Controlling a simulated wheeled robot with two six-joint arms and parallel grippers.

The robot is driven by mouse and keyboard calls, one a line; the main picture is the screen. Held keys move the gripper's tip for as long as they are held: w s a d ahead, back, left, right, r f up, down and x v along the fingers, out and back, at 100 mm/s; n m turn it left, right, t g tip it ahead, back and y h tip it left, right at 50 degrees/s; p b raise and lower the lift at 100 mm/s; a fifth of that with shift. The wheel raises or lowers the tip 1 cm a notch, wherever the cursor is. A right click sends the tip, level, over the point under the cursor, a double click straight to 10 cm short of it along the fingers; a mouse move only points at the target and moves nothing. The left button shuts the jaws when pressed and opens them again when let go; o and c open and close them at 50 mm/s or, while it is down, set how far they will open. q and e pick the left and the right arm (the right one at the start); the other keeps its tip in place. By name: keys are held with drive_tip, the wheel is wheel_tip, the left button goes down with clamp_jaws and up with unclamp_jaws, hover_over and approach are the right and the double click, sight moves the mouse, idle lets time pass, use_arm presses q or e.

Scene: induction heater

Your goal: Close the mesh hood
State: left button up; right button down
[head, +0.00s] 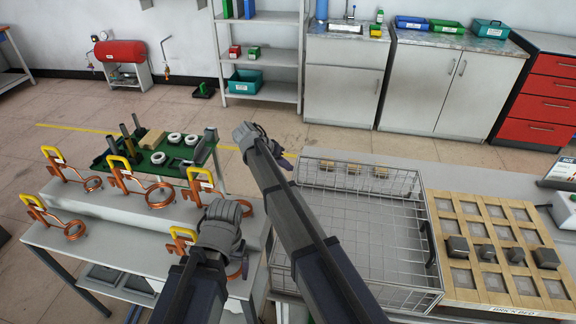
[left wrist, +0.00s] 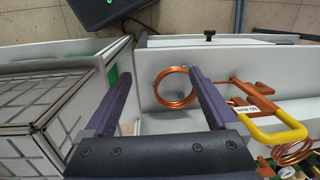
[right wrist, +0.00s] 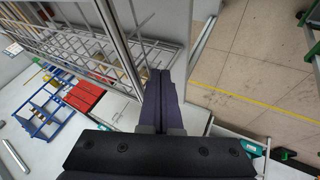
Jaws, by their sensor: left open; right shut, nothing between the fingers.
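A large wire-mesh enclosure (head: 360,228) stands right of my arms in the head view, beside the coil bench. I cannot tell which part is the hood or how far it is open. My right gripper (head: 247,133) is over the bench's far right side, near the enclosure's far left corner. In the right wrist view its fingers (right wrist: 160,78) are shut and empty, near a grey metal bar and wire mesh (right wrist: 80,42). My left gripper (head: 222,213) is lower, over the coil bench. In the left wrist view its fingers (left wrist: 157,80) are open, with a copper coil (left wrist: 172,90) between them.
Several copper coils with yellow handles (head: 117,168) stand on the stepped white bench. A green tray (head: 160,155) with white rings lies behind. A wooden grid tray (head: 468,240) with dark blocks is at the right.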

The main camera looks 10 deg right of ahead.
sight(418, 182)
use_arm(q)
drive_tip(key=shift+d, duration=0.1)
use_arm(e)
drive_tip(key=shift+d, duration=0.15)
drive_tip(key=s+d, duration=0.5)
drive_tip(key=d, duration=0.8)
drive_tip(key=s+d, duration=0.6)
drive_tip(key=d, duration=0.7)
drive_tip(key=s+d, duration=0.5)
drive_tip(key=d, duration=0.8)
drive_tip(key=shift+s+d, duration=0.35)
drive_tip(key=shift+d, duration=0.05)
drive_tip(key=shift+s+d, duration=0.1)
drive_tip(key=shift+d, duration=0.1)
drive_tip(key=shift+d+r, duration=0.1)
